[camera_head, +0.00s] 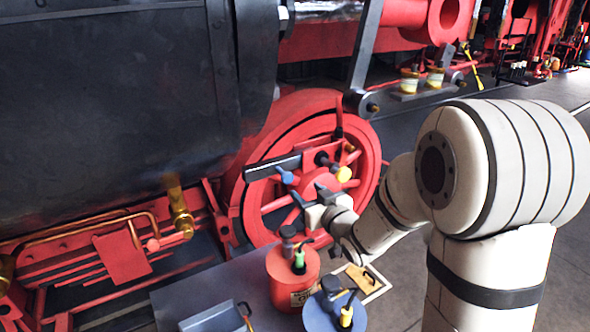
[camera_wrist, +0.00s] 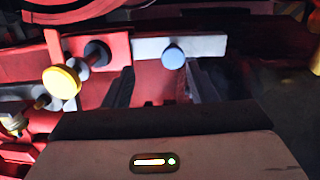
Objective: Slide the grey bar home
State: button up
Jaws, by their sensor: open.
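The grey bar (camera_head: 272,168) sticks out to the left from a red block in front of the red wheel. In the wrist view the bar (camera_wrist: 208,46) is pale grey and runs right from the red block (camera_wrist: 108,72). A blue knob (camera_wrist: 173,58) sits on the bar, and it also shows in the head view (camera_head: 286,176). My gripper (camera_head: 310,195) is open just below and in front of the bar. In the wrist view my gripper's fingers (camera_wrist: 160,70) stand either side of the blue knob, nearer it on the right. I cannot tell if they touch it.
Below stand a red can (camera_head: 285,287) and a blue can (camera_head: 322,315) with tools, on a dark bench (camera_head: 225,284). The dark boiler (camera_head: 110,90) fills the left.

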aim_at(289, 178)
jog(key=shift+n+y, duration=0.3)
jog(key=shift+y, duration=0.5)
jog(key=x, duration=0.2)
jog(key=p+x, duration=0.1)
jog(key=x, duration=0.2)
jog(key=a+p+x, duration=0.1)
jog(key=x, duration=0.2)
jog(key=shift+s+a+r, duration=0.1)
jog(key=shift+r, duration=0.3)
jog(key=shift+c, duration=0.3)
grip_shut()
